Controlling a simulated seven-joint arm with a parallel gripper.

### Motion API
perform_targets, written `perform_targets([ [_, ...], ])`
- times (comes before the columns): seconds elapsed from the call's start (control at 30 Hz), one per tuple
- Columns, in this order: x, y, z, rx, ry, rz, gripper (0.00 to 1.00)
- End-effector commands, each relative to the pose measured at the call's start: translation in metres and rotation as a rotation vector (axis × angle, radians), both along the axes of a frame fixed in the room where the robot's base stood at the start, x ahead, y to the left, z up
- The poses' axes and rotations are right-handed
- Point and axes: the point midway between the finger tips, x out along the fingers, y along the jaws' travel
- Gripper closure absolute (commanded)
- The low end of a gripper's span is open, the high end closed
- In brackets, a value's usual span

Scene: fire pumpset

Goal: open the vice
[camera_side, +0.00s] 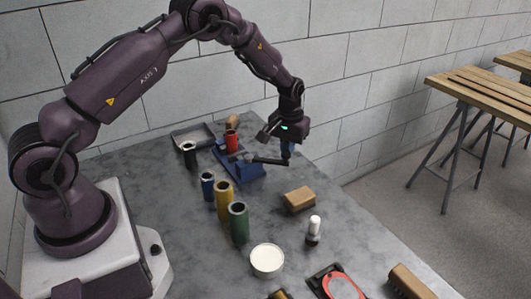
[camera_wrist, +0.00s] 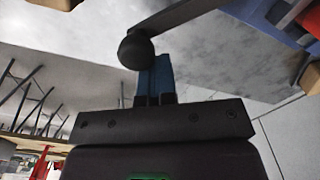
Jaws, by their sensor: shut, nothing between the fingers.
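The blue vice (camera_side: 240,168) stands on the grey table near the back, with a red cylinder (camera_side: 231,141) at its jaws. Its dark handle bar (camera_side: 268,161) reaches right toward my gripper. In the wrist view the bar (camera_wrist: 180,16) ends in a round black knob (camera_wrist: 136,50), and part of the vice (camera_wrist: 262,14) shows at the upper right. My gripper (camera_side: 287,151) is shut and empty. Its blue fingertips (camera_wrist: 154,72) are beside the knob and partly behind it in the wrist view; I cannot tell whether they touch. How far the vice jaws stand apart is unclear.
A blue (camera_side: 207,186), a yellow (camera_side: 224,202) and a green cylinder (camera_side: 238,224) stand in front of the vice. A brown block (camera_side: 300,199), a white-topped bottle (camera_side: 313,229) and a white bowl (camera_side: 267,261) are nearer. A black cylinder (camera_side: 189,154) and grey tray (camera_side: 192,135) are behind left.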

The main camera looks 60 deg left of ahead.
Motion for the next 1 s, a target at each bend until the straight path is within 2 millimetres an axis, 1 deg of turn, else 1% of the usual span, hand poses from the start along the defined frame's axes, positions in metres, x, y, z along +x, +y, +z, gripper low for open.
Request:
perform_targets([
  [0.23, -0.004, -0.004, -0.002, -0.005, 0.01, -0.003, 1.0],
  [0.6, -0.017, -0.014, -0.003, -0.003, 0.015, -0.003, 1.0],
  [1.0, -0.018, -0.015, -0.003, -0.002, 0.016, -0.002, 1.0],
])
